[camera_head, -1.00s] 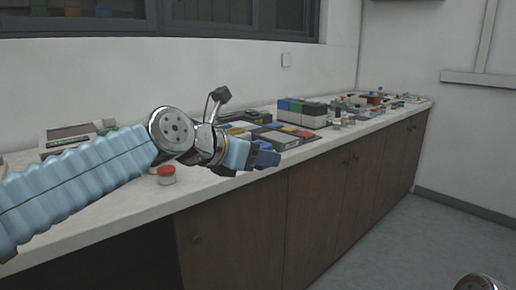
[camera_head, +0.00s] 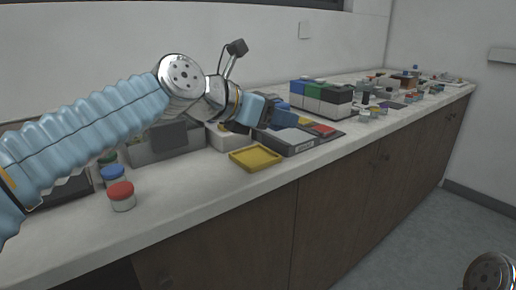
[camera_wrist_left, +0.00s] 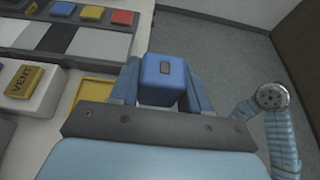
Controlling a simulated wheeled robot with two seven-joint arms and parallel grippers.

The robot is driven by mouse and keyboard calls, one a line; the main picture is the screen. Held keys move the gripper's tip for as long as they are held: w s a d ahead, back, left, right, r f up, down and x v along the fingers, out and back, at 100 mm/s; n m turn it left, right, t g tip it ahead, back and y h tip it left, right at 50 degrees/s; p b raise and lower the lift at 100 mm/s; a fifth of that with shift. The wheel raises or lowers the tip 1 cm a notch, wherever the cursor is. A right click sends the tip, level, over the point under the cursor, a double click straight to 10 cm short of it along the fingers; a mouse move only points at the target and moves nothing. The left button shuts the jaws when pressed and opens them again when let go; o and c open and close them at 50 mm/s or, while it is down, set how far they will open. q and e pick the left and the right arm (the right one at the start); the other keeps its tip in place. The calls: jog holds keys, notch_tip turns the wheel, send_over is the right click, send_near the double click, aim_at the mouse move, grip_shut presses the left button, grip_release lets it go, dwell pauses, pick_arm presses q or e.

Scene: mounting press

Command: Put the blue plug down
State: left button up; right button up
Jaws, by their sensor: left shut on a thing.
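My left gripper (camera_head: 262,112) is above the counter, behind the yellow tray in the head view. In the left wrist view the blue plug (camera_wrist_left: 165,78), a rounded block with a small dark mark on its face, sits between the two blue fingers of my left gripper (camera_wrist_left: 160,90). The fingers are shut on it. The plug is hard to separate from the blue fingers in the head view. My right gripper is not in view.
A shallow, empty yellow tray (camera_head: 255,157) lies near the counter's front edge. A panel with coloured pads (camera_wrist_left: 92,14) and a block marked VENT (camera_wrist_left: 24,82) are close by. Red-lidded (camera_head: 122,198) and blue-lidded (camera_head: 113,176) jars stand left; coloured bins (camera_head: 320,98) stand right.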

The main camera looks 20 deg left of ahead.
pick_arm(q)
jog(key=w+a+f, duration=0.3)
jog(key=w, duration=0.1)
jog(key=b, duration=0.2)
send_over(256, 157)
jog(key=f, duration=0.3)
jog(key=s+f, duration=0.1)
jog(key=shift+d+f, duration=0.25)
jog(key=shift+f, duration=0.05)
jog(key=shift+w+a+f, duration=0.2)
jog(key=shift+w+f, duration=0.15)
jog(key=shift+f, duration=0.1)
notch_tip(256, 157, down, 3)
jog(key=shift+w+f+b, duration=0.1)
jog(key=shift+f+b, duration=0.1)
jog(key=shift+b, duration=0.35)
jog(key=shift+r, duration=0.1)
jog(key=o, duration=0.7)
jog(key=shift+c, duration=0.2)
jog(key=shift+o, duration=0.6)
